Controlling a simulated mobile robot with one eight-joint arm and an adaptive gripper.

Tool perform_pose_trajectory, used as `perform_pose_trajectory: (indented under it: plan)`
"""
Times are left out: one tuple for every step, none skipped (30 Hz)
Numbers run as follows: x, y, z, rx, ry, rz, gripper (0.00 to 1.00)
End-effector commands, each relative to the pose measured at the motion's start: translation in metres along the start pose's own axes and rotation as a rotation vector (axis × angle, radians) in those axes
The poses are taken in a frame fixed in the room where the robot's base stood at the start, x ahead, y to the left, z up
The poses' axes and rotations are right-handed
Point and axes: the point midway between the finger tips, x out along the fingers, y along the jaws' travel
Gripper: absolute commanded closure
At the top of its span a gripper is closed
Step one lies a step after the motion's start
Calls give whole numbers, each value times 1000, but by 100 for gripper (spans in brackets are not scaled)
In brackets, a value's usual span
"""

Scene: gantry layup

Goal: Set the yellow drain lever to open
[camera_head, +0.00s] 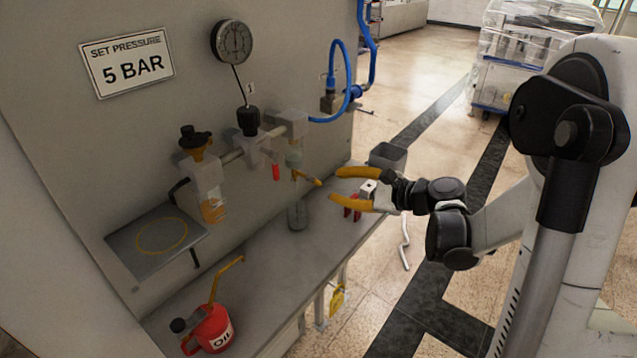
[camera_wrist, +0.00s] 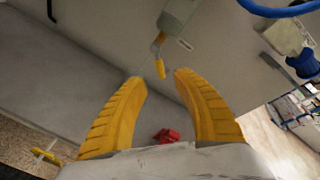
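The yellow drain lever (camera_head: 307,178) sticks out to the right from the bottom of the grey filter bowl (camera_head: 294,158), tilted slightly down. In the wrist view the lever (camera_wrist: 160,68) lies just beyond and between my fingertips, under the grey bowl (camera_wrist: 177,18). My gripper (camera_head: 334,184) has two yellow fingers, spread apart and empty, to the right of the lever. A gap shows between the fingers and the lever. The wrist view shows the same open gripper (camera_wrist: 160,74).
A red item (camera_head: 352,206) and a grey bin (camera_head: 388,157) are near my gripper. A red oil can (camera_head: 210,328) stands front left. A blue hose (camera_head: 338,90) runs above.

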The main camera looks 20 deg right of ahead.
Motion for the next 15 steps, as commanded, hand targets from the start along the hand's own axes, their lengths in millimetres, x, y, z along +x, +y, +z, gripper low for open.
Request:
perform_pose_trajectory:
  plan:
    - [13,2,-1,-2,-2,3,66]
    - [19,2,-1,-2,-3,4,66]
    - [27,2,-1,-3,-3,3,66]
    - [33,2,-1,-3,-3,3,66]
    - [39,2,-1,-3,-3,4,66]
    - [46,2,-1,-2,-2,3,66]
    - [50,2,-1,-2,-2,3,66]
    - [55,2,-1,-3,-2,4,66]
    - [59,2,-1,-3,-1,4,66]
    - [62,1,-1,-3,-1,3,66]
    - [65,1,-1,-3,0,3,66]
    - [68,1,-1,-4,-1,3,66]
    - [70,1,0,-4,-1,3,66]
    - [71,1,0,-3,0,3,66]
    - [72,0,0,-3,0,3,66]
